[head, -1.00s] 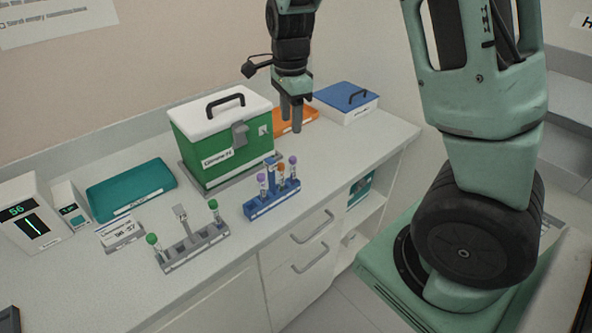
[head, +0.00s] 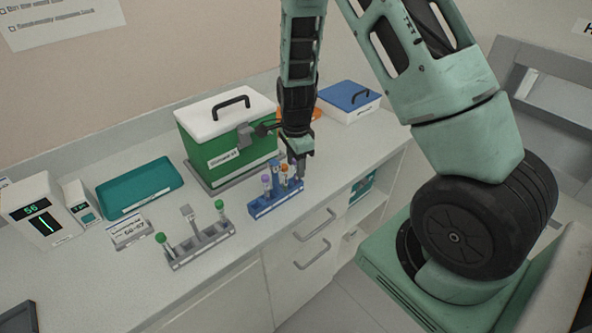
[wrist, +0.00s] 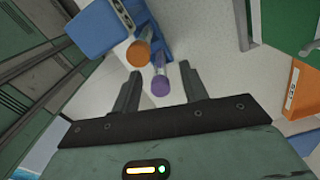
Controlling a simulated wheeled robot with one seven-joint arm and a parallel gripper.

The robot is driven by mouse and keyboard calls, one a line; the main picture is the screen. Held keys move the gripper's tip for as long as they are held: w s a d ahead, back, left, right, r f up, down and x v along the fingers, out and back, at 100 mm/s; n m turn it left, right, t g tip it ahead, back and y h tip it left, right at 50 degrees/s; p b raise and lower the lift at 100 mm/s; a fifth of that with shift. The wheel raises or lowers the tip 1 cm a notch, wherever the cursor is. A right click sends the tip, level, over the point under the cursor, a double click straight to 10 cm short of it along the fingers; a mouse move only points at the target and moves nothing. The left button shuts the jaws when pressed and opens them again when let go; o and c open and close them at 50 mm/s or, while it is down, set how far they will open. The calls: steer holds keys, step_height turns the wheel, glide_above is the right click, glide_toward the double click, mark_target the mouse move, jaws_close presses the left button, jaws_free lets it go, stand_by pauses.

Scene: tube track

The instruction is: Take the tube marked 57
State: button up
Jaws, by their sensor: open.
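A blue rack (head: 262,209) on the bench holds upright tubes. A purple-capped tube (head: 266,180) stands at its left and an orange-capped tube (head: 284,170) near its right. My gripper (head: 300,172) is over the rack's right end. In the wrist view my gripper (wrist: 160,82) is open, with a purple-capped tube (wrist: 160,84) between and slightly beyond the fingertips. The orange-capped tube (wrist: 138,52) is just beside it. A grey rack (head: 203,246) holds two green-capped tubes (head: 219,206). No number on any tube is legible.
A green cooler with white lid (head: 226,140) stands behind the blue rack. A blue-lidded box (head: 348,96) and an orange tray (head: 314,114) are at the back. A teal tray (head: 139,186) and display devices (head: 43,212) are at left.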

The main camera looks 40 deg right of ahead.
steer(key=shift+f, duration=0.45)
steer(key=c, duration=0.8)
steer(key=shift+c, duration=0.2)
step_height(320, 180, up, 10)
steer(key=shift+r+b, duration=0.1)
steer(key=shift+b, duration=0.85)
